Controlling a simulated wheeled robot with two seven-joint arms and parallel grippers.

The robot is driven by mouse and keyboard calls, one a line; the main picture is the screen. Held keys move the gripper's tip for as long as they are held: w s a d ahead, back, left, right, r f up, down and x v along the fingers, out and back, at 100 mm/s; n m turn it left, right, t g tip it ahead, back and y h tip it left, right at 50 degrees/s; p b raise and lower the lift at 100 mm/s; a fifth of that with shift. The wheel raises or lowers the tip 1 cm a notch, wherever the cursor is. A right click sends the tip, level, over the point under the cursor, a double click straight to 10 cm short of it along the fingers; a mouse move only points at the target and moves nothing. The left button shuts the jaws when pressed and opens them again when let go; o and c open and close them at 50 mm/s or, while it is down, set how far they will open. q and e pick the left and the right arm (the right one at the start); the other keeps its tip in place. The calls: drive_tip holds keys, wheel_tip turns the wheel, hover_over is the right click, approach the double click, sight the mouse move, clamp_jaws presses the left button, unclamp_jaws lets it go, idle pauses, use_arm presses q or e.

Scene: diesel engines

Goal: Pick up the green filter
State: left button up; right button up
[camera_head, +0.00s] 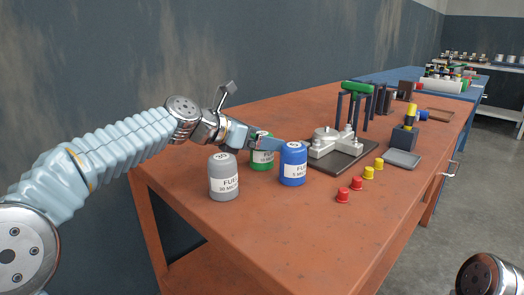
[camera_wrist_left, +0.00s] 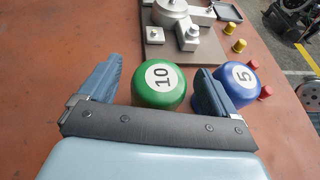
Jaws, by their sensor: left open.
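The green filter (camera_head: 262,158) stands upright on the orange table behind the grey and blue filters. My right gripper is not in view; only part of my right arm shows at the lower right.
The blue filter (camera_head: 293,165) stands right of the green one, close to the right finger. The grey filter (camera_head: 223,177) stands front left. A metal assembly on a dark plate (camera_head: 331,163) lies behind. Red and yellow caps (camera_head: 343,195) sit to the right. The table's front is clear.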

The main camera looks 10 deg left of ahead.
use_arm(q)
drive_tip(key=shift+x, duration=1)
drive_tip(key=shift+c, duration=0.4)
drive_tip(key=c, duration=1.1)
wheel_tip(320, 180, up, 15)
drive_tip(key=p, duration=0.7)
drive_tip(key=shift+c, duration=0.2)
drive_tip(key=shift+s, duration=0.1)
